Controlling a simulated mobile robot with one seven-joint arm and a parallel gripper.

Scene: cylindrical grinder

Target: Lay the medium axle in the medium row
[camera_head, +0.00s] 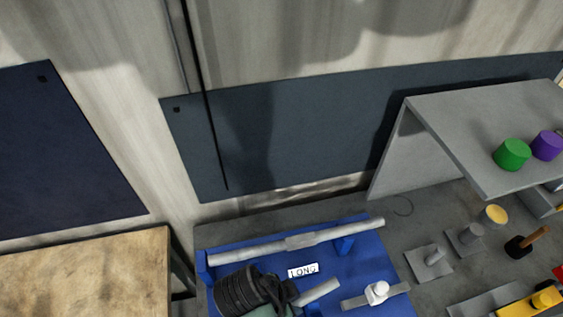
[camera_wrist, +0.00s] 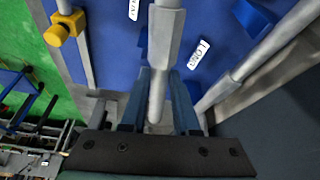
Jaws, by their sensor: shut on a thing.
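My gripper (camera_wrist: 160,82) is shut on a grey axle (camera_wrist: 166,42) with a thicker faceted middle part; the fingers close around its thinner end. In the head view the held axle (camera_head: 320,291) sticks out to the right of my dark wrist, over the blue rack (camera_head: 345,268). I cannot tell whether it touches the rack. A long grey axle (camera_head: 300,242) lies along the rack's back, in the row by the label "LONG" (camera_head: 303,271). In the wrist view another label (camera_wrist: 134,8) is cut off by the top edge. My wrist hides the rack's front left.
A pale knob (camera_head: 377,291) on a grey bar sits at the rack's right. A wooden table (camera_head: 90,275) stands left. Right are a grey shelf (camera_head: 470,140) with green (camera_head: 511,154) and purple (camera_head: 547,145) cylinders, and several small fixtures on the grey bench.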

